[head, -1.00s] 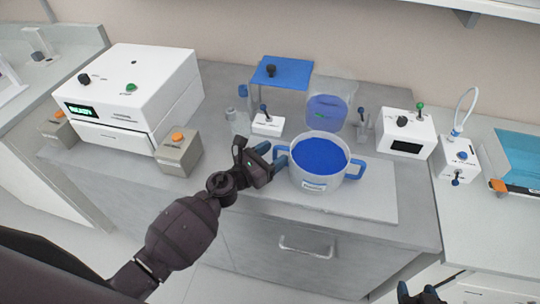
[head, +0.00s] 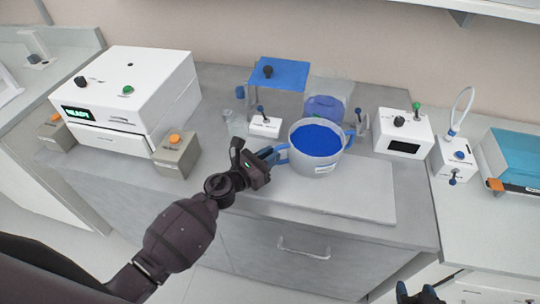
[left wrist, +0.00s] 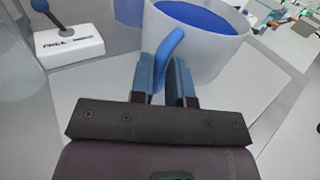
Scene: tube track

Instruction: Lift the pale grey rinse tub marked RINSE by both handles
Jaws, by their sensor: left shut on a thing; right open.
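The pale grey rinse tub (head: 314,162) holds blue liquid and stands at the back edge of the white board, turned so its label faces front right. Its left blue handle (head: 281,152) is between the fingers of my left gripper (head: 272,156), which is shut on it. The left wrist view shows the handle (left wrist: 168,52) between the two blue fingers (left wrist: 172,82), with the tub (left wrist: 212,62) just beyond. The right handle (head: 349,138) is free, at the tub's back right. My right gripper (head: 420,292) is open and empty at the bottom right, well away from the tub.
A small white switch box (head: 265,127) and a clear container with blue liquid (head: 326,106) stand close behind the tub. A white box with a dark display (head: 403,133) is to the right. The white board (head: 350,190) is clear in front.

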